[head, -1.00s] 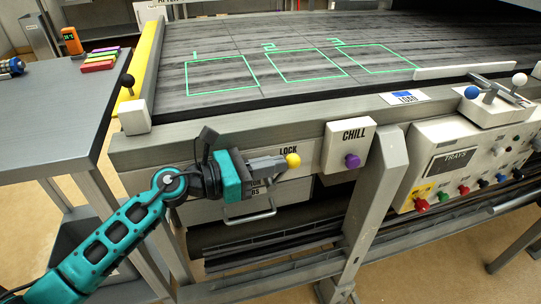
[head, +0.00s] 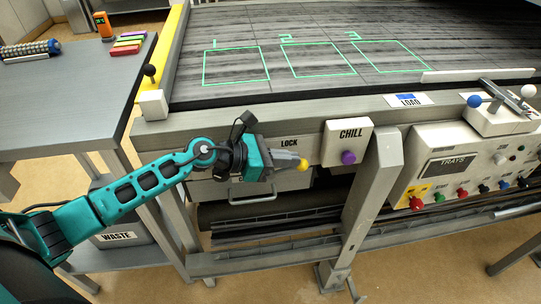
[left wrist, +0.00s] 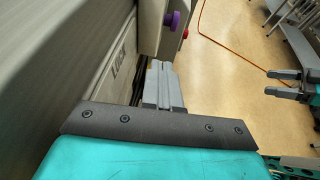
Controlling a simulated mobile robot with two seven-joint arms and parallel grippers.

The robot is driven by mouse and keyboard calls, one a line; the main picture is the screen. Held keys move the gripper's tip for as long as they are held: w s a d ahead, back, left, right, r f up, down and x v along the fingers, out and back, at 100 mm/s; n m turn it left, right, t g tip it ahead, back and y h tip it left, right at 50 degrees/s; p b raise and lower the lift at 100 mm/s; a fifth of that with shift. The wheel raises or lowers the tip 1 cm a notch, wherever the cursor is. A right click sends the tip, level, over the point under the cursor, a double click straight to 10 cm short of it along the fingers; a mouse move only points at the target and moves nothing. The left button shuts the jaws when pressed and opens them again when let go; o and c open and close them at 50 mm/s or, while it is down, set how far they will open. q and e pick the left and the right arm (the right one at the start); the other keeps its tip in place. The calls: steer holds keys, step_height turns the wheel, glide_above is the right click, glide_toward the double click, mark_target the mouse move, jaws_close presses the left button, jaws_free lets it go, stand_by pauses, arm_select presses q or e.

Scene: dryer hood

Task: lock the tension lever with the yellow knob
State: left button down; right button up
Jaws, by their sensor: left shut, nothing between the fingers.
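The yellow knob (head: 303,166) of the tension lever shows in the head view, just below and right of the LOCK label (head: 289,142) on the machine's front. The lever itself is mostly hidden by my gripper. My left gripper (head: 298,162) is shut and empty, its fingertips right at the knob; whether they touch it I cannot tell. In the left wrist view its closed fingers (left wrist: 161,68) reach along the front panel beside the LOCK label (left wrist: 118,65); the yellow knob is hidden there. My right gripper (left wrist: 269,82) shows only in this view, at the right, with its fingers apart.
A CHILL box (head: 346,135) with a purple knob (head: 348,157) juts out right of the lever. A slanted grey leg (head: 375,180) stands beyond it. A drawer handle (head: 253,197) is below my left gripper. The control panel (head: 450,165) is farther right.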

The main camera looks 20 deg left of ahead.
arm_select(q)
steer(key=shift+w+d+f+b, duration=0.3)
steer(key=shift+w+d+f, duration=0.1)
steer(key=shift+d, duration=0.1)
steer(key=shift+f, duration=0.1)
arm_select(e)
steer(key=shift+f, duration=0.5)
arm_select(q)
steer(key=shift+d+f, duration=0.15)
steer(key=shift+f, duration=0.1)
